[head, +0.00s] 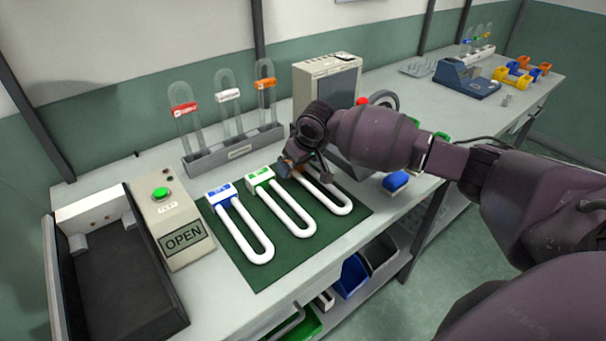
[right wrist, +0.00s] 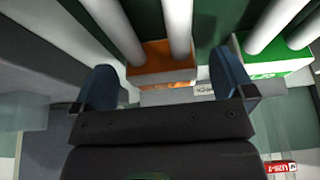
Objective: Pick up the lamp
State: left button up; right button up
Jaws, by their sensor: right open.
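Three white U-shaped lamps lie on a dark green mat (head: 262,278): one with a blue base (head: 243,232), one with a green base (head: 283,208), and one with an orange base, whose tube (head: 338,205) shows in the head view. My right gripper (head: 292,163) is over the orange-based lamp's base end and hides most of that base. In the right wrist view, my open right gripper (right wrist: 163,85) has a finger on either side of the orange base (right wrist: 162,62), with visible gaps. The green base (right wrist: 272,62) is just right of the fingers. My left gripper is not in view.
A grey rack with clear tubes (head: 232,145) stands behind the mat. A box with a green button and an OPEN display (head: 183,240) and a dark open tray (head: 120,290) are at left. A beige device (head: 325,82) stands behind my right arm.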

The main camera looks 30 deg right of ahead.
jog(key=shift+w+a+f, duration=0.1)
jog(key=shift+w+f, duration=0.15)
jog(key=shift+f, duration=0.3)
jog(key=shift+c, duration=0.5)
jog(key=c, duration=1)
jog(key=shift+o, duration=0.2)
jog(key=shift+r, duration=0.15)
